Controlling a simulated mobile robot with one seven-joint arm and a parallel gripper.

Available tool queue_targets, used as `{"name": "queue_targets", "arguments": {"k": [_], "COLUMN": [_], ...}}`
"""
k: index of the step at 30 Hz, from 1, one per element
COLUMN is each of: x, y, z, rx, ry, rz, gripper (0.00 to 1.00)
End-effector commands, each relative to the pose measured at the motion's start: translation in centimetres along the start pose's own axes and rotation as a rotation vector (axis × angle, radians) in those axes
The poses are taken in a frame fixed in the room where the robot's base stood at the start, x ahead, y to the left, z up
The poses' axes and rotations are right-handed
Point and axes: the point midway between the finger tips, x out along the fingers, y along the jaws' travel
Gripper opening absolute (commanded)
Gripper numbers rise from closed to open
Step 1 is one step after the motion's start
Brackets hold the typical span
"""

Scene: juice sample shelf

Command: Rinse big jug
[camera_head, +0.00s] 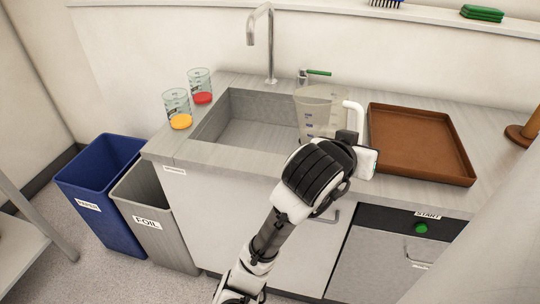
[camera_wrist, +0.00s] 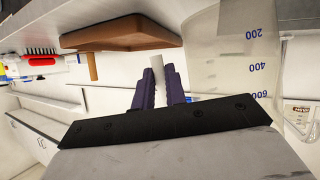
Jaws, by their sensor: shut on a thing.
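The big jug (camera_head: 316,112) is clear plastic with blue scale marks and a white handle. It looks roughly upright at the right end of the sink (camera_head: 222,120), and I cannot tell how high its base is. My gripper (camera_head: 354,140) is shut on the handle from the right front. In the wrist view my dark fingers (camera_wrist: 160,88) are on both sides of the white handle, and the jug's wall (camera_wrist: 232,45) is at the right. The tap (camera_head: 270,45) rises behind the sink, with a green lever (camera_head: 319,72) near the jug. No water is visible.
Two small beakers, one with orange liquid (camera_head: 180,121) and one with red (camera_head: 203,98), stand left of the sink. A brown tray (camera_head: 462,178) lies right of the jug. Blue (camera_head: 100,180) and grey (camera_head: 150,215) bins stand at left on the floor.

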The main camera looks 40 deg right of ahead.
Motion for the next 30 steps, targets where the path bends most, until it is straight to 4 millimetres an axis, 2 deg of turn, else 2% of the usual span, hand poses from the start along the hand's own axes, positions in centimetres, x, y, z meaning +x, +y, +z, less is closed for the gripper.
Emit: {"name": "queue_targets", "arguments": {"k": [1, 8, 30], "x": [-0.5, -1.3, -2.0], "y": [0.0, -0.2, -2.9], "z": [-1.2, -3.1, -6.2], "rx": [-0.021, -0.124, -0.459], "ry": [-0.001, -0.023, -0.095], "rz": [0.009, 0.052, 0.194], "gripper": [0.00, 0.00, 0.00]}}
